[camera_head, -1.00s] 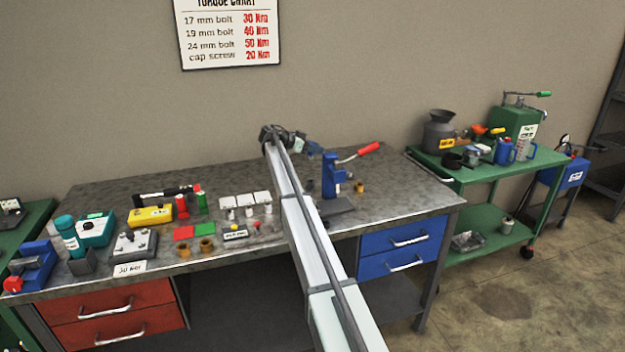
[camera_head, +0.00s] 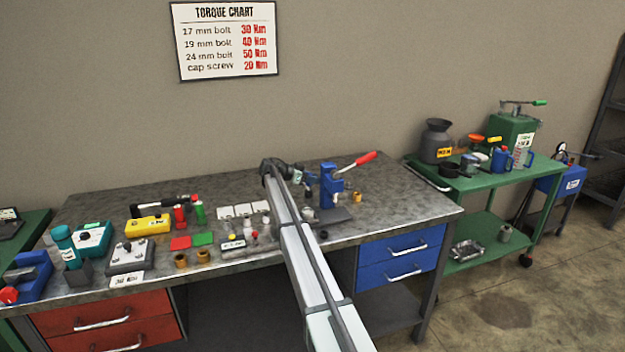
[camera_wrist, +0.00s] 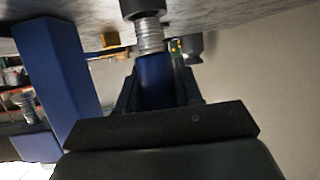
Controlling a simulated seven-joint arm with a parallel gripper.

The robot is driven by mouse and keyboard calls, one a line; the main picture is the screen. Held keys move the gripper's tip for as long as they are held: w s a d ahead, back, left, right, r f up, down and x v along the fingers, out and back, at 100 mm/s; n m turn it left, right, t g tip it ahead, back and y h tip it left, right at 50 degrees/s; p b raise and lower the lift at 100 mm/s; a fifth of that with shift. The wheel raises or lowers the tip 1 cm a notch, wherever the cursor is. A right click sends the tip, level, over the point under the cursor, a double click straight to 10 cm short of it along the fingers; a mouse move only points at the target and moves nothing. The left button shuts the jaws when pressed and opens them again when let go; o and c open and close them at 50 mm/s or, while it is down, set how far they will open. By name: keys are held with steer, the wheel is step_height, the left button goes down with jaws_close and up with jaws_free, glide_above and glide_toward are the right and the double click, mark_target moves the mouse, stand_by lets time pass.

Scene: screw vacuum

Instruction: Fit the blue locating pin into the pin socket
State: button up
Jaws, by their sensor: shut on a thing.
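My gripper (camera_head: 308,179) is beside the left of the blue press (camera_head: 328,186), above the grey bench, and is small in the head view. In the wrist view, dark fingers flank a blue piece (camera_wrist: 155,80), which looks like the blue locating pin shut between them. A ridged metal part (camera_wrist: 149,35) with a dark end lies in line with it; I cannot tell whether it belongs to the pin. I cannot make out the pin in the head view. I cannot identify the pin socket for certain in either view.
The press has a red-tipped lever (camera_head: 365,158) and a dark plate at its foot. A blue post (camera_wrist: 58,75) stands close on the left in the wrist view. A brass bush (camera_head: 357,197) lies right of the press. The bench's right end (camera_head: 410,200) is clear.

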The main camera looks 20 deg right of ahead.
steer(key=shift+f, duration=0.6)
steer(key=o, duration=1.1)
steer(key=shift+c, duration=0.2)
steer(key=shift+r, duration=0.5)
steer(key=w+v, duration=0.1)
steer(key=v, duration=1.1)
steer(key=shift+s, duration=0.45)
steer(key=shift+a+r, duration=0.1)
